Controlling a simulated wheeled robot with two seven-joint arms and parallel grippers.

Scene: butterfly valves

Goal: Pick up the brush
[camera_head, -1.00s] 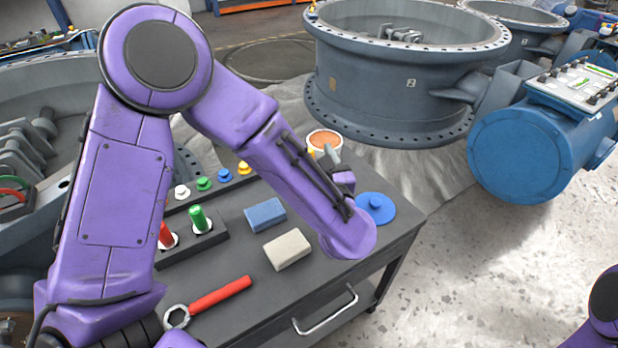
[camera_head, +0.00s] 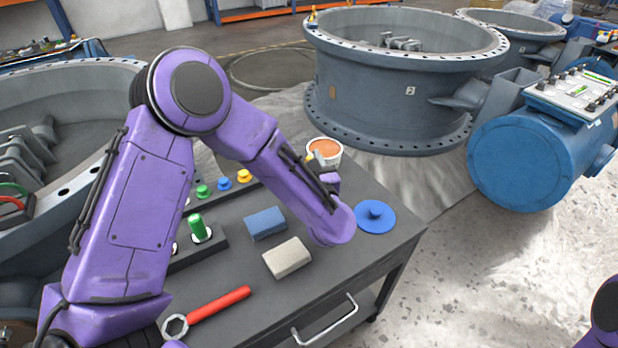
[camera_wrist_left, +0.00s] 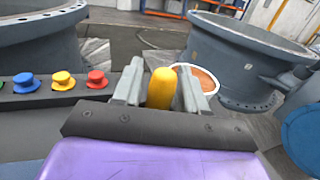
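The brush shows as a yellow handle (camera_wrist_left: 161,88) in the left wrist view. My left gripper (camera_wrist_left: 160,90) has its two grey fingers close against both sides of that handle, with no clear gap. The rest of the brush is hidden. My right gripper is out of view.
The dark cart (camera_head: 262,308) carries a blue block (camera_head: 265,222), a pale block (camera_head: 287,258), a red-handled wrench (camera_head: 215,305), a blue disc (camera_head: 375,217), a green-handled piece (camera_head: 198,228) and coloured knobs (camera_head: 223,183). A large grey valve (camera_head: 400,85) stands behind.

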